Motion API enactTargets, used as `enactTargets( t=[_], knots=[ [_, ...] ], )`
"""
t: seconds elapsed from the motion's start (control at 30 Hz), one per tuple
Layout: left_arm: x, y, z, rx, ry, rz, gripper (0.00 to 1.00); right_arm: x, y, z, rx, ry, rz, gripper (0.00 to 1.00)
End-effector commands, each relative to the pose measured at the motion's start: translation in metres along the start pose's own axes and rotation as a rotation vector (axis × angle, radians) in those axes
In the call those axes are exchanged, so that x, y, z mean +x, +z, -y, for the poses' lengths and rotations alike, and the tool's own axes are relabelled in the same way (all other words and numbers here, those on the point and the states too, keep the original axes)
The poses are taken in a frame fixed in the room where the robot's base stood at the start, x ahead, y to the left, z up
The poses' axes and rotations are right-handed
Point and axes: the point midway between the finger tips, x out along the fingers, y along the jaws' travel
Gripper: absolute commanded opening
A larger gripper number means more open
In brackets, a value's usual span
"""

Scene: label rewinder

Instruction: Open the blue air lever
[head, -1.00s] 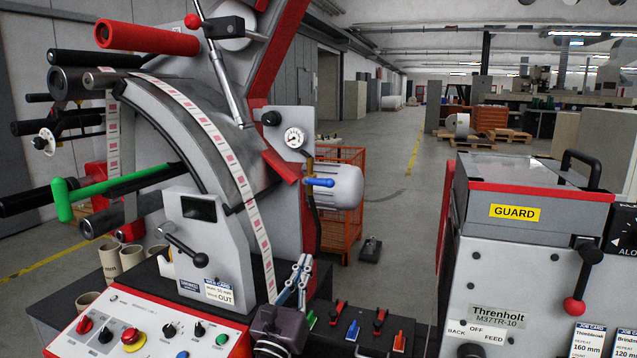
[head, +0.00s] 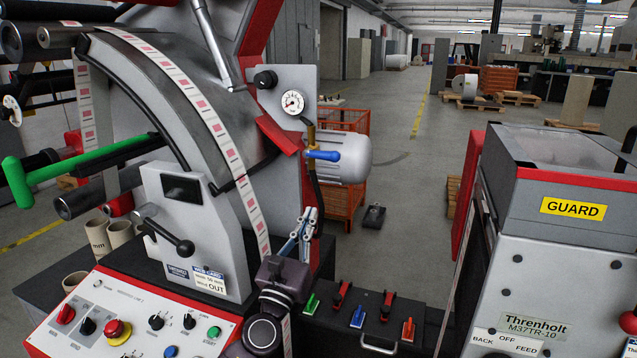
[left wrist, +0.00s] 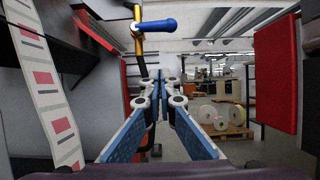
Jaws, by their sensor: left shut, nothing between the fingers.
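The blue air lever (head: 322,155) sits on a brass valve below the round gauge and points sideways to the right, across the upright pipe. It also shows near the top of the left wrist view (left wrist: 158,25), above and beyond the fingers. My left gripper (head: 310,214) is upright below the lever in the head view, apart from it. In the left wrist view its blue-padded fingers (left wrist: 162,88) come together at the tips, shut with nothing between them. My right gripper is in neither current view.
The gauge (head: 292,102) is on the grey panel above the lever. A rounded grey motor (head: 345,158) lies behind it. The printed label web (head: 236,175) runs down at the left.

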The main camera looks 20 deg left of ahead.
Motion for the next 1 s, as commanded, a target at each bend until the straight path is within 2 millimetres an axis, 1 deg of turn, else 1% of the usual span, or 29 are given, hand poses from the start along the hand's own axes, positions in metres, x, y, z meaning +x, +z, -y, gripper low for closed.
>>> enactTargets(
  t=[0.17,0.57,0.6,0.7,0.8,1.0],
  knots=[
    [0.022,0.003,0.000,-0.001,0.000,0.003,0.00,-0.005,-0.001,0.000,0.000,0.000,-0.001,0.40],
    [0.099,0.002,0.000,0.001,0.000,0.003,0.00,-0.011,-0.002,0.000,0.000,0.000,-0.001,0.40],
    [0.103,0.008,0.000,-0.001,0.000,0.002,0.00,-0.018,-0.003,0.000,0.000,0.000,-0.001,0.40],
    [0.105,0.021,0.000,-0.002,0.000,-0.001,0.00,-0.033,-0.004,0.000,0.000,0.000,-0.001,0.40],
    [0.107,0.030,0.000,-0.001,-0.001,0.000,0.00,-0.041,-0.005,0.000,0.001,0.000,-0.002,0.40],
    [0.108,0.039,0.000,-0.001,0.000,0.000,0.00,-0.049,-0.005,0.000,0.001,-0.001,-0.001,0.40]
  ],
)
